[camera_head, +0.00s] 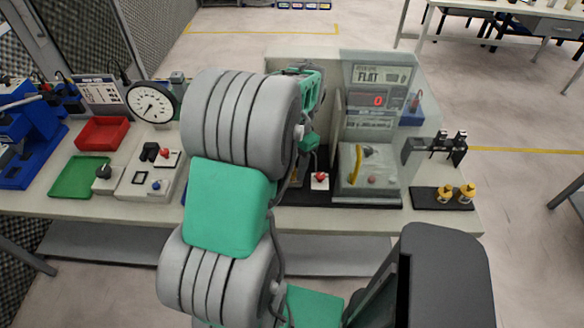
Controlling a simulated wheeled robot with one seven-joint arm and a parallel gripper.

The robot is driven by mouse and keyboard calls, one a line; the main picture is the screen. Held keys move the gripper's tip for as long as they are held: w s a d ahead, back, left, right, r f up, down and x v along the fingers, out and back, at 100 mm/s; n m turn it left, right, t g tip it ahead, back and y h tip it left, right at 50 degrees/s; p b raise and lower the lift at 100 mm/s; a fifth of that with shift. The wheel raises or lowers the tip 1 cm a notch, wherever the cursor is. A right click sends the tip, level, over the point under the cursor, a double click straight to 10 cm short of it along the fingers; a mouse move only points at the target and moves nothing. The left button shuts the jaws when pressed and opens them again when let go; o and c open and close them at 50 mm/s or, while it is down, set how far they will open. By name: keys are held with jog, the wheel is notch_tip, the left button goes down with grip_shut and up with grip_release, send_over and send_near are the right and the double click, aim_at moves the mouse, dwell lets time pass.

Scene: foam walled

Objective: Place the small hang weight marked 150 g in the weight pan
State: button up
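Two small yellow weights, a left one (445,192) and a right one (467,191), stand on a black base at the right end of the bench. Dark pieces (459,139) sit at a dark rack (419,151) behind them. I cannot read a 150 g mark on any of them. A clear-walled tester (372,150) stands to their left, with a display reading 0. I cannot make out a weight pan for certain. My arm fills the middle, and its green end part shows left of the tester. My gripper's fingertips are hidden, so its opening and any load do not show.
The bench holds a red tray (102,134), a green tray (79,177), a round dial gauge (152,103), blue equipment (30,130) and a red-button box (319,181). A strip of bench in front of the weights is clear. Another table (500,14) stands behind.

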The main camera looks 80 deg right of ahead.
notch_tip(320, 180, up, 11)
jog(key=d, duration=0.1)
jog(key=shift+s+d, duration=0.15)
jog(key=shift+s, duration=0.25)
jog(key=shift+f, duration=0.1)
